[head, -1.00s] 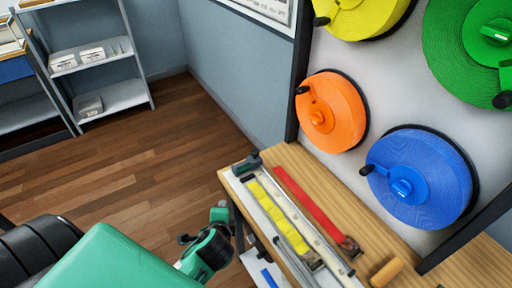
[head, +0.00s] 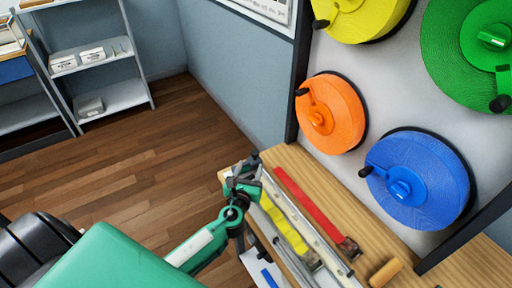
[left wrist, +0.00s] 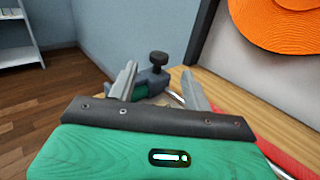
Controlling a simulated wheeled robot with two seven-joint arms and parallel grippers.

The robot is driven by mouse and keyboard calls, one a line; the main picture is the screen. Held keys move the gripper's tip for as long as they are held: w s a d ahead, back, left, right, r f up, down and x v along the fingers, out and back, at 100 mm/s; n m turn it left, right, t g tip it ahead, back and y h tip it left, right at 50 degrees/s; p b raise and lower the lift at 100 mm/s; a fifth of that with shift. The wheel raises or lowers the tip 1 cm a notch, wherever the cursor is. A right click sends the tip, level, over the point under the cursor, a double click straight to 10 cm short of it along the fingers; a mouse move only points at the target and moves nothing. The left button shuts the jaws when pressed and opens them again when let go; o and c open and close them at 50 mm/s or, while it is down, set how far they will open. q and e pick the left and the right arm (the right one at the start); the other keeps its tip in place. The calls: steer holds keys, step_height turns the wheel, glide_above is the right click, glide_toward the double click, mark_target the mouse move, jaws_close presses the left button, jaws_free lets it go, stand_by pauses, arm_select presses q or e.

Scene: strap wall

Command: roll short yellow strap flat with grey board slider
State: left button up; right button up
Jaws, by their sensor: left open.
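The short yellow strap (head: 286,228) lies lengthwise on the long pale board (head: 318,243) on the wooden bench. Its near-left part is hidden behind my gripper. The grey slider with a dark knob is at the far left end of the board. In the left wrist view the slider (left wrist: 154,76) shows between and beyond the fingers. In the head view it is largely covered by my left gripper (head: 246,173). My left gripper, also in the left wrist view (left wrist: 162,82), is open with its fingers apart around the slider's direction. I cannot tell whether they touch it. My right gripper is not in view.
A red strap (head: 309,205) lies beside the board. A wooden roller (head: 386,273) lies on the bench (head: 360,232) at right. Orange (head: 331,112), blue (head: 418,180), yellow and green reels hang on the wall panel behind. A shelf (head: 110,95) stands far left.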

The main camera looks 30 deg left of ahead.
arm_select(q)
steer(key=p+x, duration=0.1)
steer(key=x, duration=0.9)
steer(key=shift+c, duration=0.2)
jaws_close()
